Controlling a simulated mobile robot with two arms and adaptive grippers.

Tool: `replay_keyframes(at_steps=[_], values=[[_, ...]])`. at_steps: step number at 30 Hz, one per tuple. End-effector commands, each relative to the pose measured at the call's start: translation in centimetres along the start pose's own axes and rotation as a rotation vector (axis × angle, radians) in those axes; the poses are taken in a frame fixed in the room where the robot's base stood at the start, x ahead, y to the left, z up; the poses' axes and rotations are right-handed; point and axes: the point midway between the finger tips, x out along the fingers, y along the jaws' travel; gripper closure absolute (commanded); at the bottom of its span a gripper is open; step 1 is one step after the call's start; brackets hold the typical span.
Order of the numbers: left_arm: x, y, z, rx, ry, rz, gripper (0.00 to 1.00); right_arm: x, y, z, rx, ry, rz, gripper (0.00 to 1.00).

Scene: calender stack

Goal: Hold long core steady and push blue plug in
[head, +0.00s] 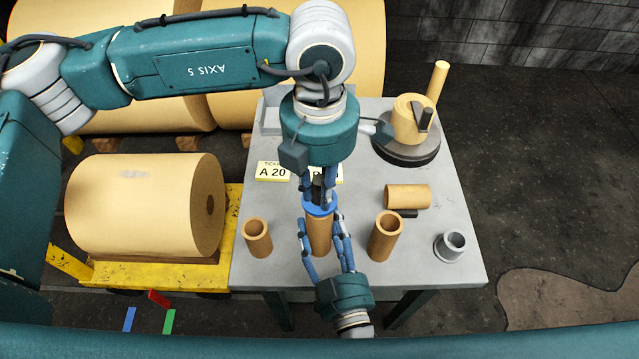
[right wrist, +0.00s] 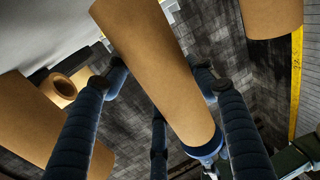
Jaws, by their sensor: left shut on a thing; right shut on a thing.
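The long tan core (head: 318,236) stands upright near the front middle of the grey table. My right gripper (head: 321,228) reaches in from the front edge and is shut around it. The right wrist view shows the core (right wrist: 160,70) running between the fingers. The blue plug (head: 317,210) sits at the core's top end, and its wide rim shows against the core's mouth. Whether it is fully seated is unclear. It also shows at the core's end in the right wrist view (right wrist: 206,148). My left gripper (head: 319,190) points down from above and is shut on the plug.
Shorter tan cores stand left (head: 257,239) and right (head: 385,238) of the long core. A grey ring piece (head: 452,246) stands at the right. A tan core (head: 408,196) lies behind. A dark round stand (head: 406,150) with a tan roll is at the back right.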

Motion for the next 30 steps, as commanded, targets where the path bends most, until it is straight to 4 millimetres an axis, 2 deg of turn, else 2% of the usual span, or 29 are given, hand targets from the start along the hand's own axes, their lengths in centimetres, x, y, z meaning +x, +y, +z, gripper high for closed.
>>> replay_keyframes(at_steps=[25,26,29,30], values=[[1.6,0.0,0.0,0.000,0.001,0.000,1.00,0.0,0.0,0.0,0.000,0.000,0.000,0.71],[1.6,0.0,0.0,0.000,0.001,0.000,0.78,0.0,0.0,0.0,0.000,0.000,0.000,0.71],[1.6,0.0,0.0,0.000,0.001,0.000,0.58,0.0,0.0,0.0,0.000,0.000,0.000,0.71],[1.6,0.0,0.0,0.000,0.001,0.000,0.58,0.0,0.0,0.0,0.000,0.000,0.000,0.71]])
